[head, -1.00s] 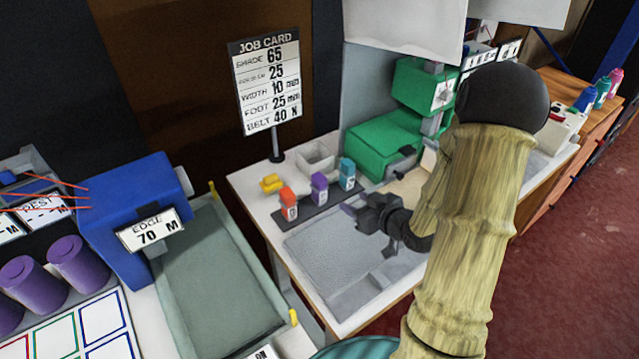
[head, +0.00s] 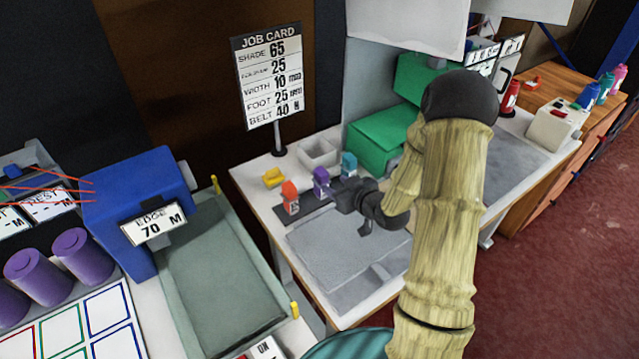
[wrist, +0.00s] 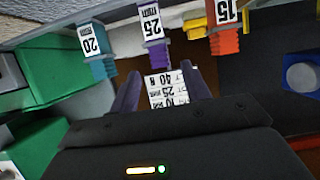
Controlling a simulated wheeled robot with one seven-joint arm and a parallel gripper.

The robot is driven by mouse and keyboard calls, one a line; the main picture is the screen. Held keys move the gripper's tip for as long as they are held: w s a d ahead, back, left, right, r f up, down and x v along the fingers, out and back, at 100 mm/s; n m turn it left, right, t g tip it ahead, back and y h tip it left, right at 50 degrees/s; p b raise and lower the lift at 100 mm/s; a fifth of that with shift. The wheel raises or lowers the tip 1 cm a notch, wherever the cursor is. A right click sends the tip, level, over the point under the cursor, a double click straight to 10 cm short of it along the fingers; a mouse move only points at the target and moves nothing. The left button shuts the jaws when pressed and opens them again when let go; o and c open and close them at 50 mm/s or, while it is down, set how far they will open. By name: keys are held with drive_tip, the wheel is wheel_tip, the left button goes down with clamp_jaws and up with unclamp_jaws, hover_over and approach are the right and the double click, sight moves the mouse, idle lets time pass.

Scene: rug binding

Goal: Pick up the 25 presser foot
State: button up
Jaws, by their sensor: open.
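The purple presser foot marked 25 (head: 321,181) stands on a dark strip on the white table, between an orange and a teal foot. In the wrist view the 25 foot (wrist: 154,35) is ahead, near the top centre, its label readable. My gripper (head: 338,194) is just in front of the row, near the purple foot. In the wrist view my gripper's two purple fingers (wrist: 161,88) are apart with nothing held between them. The 25 foot lies beyond the fingertips, roughly in line with the gap.
The teal foot marked 20 (wrist: 92,45) and orange foot marked 15 (wrist: 224,33) flank it closely. A yellow piece (head: 273,178), a grey bin (head: 318,153) and a green machine (head: 380,140) are nearby. The job card (head: 269,80) stands behind. A grey mat (head: 335,245) is clear in front.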

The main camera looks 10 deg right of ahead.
sight(325, 178)
drive_tip(key=x, duration=0.3)
drive_tip(key=shift+w+d+f, duration=0.1)
drive_tip(key=shift+w, duration=0.05)
drive_tip(key=shift+w, duration=0.25)
drive_tip(key=p+x, duration=0.1)
drive_tip(key=x, duration=0.4)
idle(0.4)
drive_tip(key=c, duration=0.7)
